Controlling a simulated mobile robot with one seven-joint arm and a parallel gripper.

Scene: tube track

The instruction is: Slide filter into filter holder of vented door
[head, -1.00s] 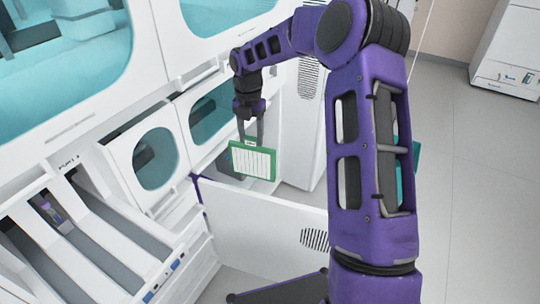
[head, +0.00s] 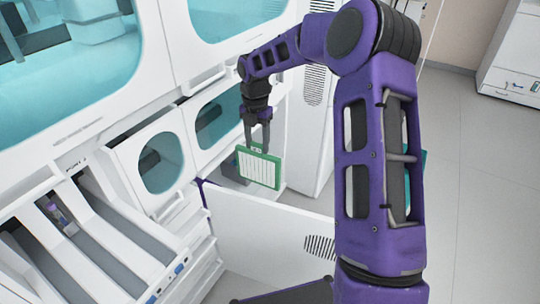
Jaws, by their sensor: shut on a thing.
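My gripper (head: 257,143) is shut on the top edge of the filter, a flat panel with a green frame and a white pleated face (head: 258,167). The filter hangs upright, a little tilted, in front of the machine. The vented door (head: 265,222) is a white panel standing open below and in front of the filter. Its dark slotted vent (head: 320,246) shows near its right end, partly hidden by my arm. The filter is above the door's top edge and looks apart from it. The filter holder cannot be made out from here.
A white machine with teal windows (head: 160,162) fills the left side. Sloping open lanes (head: 110,215) lie at the lower left. A tall white panel with slots (head: 316,85) stands behind the filter. Grey floor (head: 478,190) is clear at right.

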